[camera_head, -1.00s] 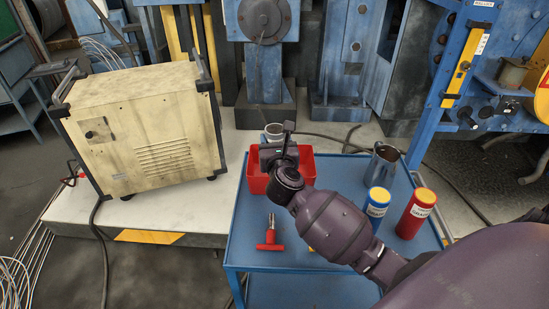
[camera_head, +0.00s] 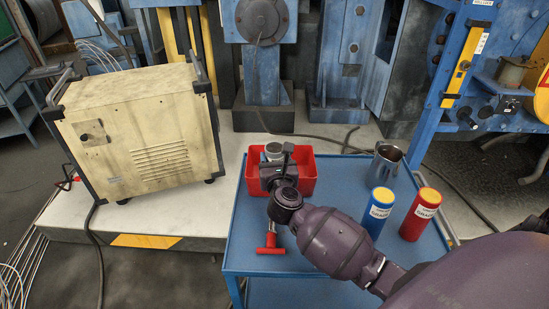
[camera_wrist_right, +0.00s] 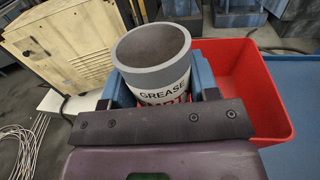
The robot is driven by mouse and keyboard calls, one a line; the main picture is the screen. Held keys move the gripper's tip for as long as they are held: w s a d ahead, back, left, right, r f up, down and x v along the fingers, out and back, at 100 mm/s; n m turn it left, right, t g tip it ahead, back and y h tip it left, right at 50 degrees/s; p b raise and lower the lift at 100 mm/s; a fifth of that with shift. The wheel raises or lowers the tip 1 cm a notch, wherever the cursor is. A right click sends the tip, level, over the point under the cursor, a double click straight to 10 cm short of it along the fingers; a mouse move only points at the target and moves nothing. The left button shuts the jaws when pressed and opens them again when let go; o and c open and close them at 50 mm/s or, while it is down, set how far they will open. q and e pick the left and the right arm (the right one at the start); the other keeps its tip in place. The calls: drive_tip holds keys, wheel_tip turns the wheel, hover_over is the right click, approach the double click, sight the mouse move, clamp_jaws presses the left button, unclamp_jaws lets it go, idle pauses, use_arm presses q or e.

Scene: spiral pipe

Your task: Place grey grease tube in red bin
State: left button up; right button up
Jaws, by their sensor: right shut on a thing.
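The grey grease tube (camera_head: 274,149) is upright in my right gripper. In the wrist view its open grey rim and lettered side (camera_wrist_right: 153,62) show between the two fingers, with its lower part hidden. My right gripper (camera_head: 277,167) is shut on the tube. In the head view, tube and gripper overlap the left half of the red bin (camera_head: 307,176). In the wrist view the bin (camera_wrist_right: 265,92) opens to the right of the tube, beyond the gripper. How far the tube's base is from the bin floor is hidden. My left gripper is not in view.
The blue trolley table (camera_head: 330,172) carries a metal jug (camera_head: 385,165), a blue tube (camera_head: 378,213), a red tube (camera_head: 420,215) and a red-handled tool (camera_head: 271,245), which lies partly beneath my right arm. A cream machine cabinet (camera_head: 140,140) stands at left.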

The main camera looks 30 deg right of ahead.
drive_tip(key=shift+f, duration=0.3)
drive_tip(key=o, duration=0.9)
drive_tip(key=shift+r, duration=0.1)
drive_tip(key=shift+r, duration=0.3)
drive_tip(key=shift+r+p, duration=0.35)
drive_tip(key=shift+r, duration=0.2)
drive_tip(key=v, duration=1.2)
drive_tip(key=shift+f, duration=0.3)
drive_tip(key=shift+s+a, duration=0.1)
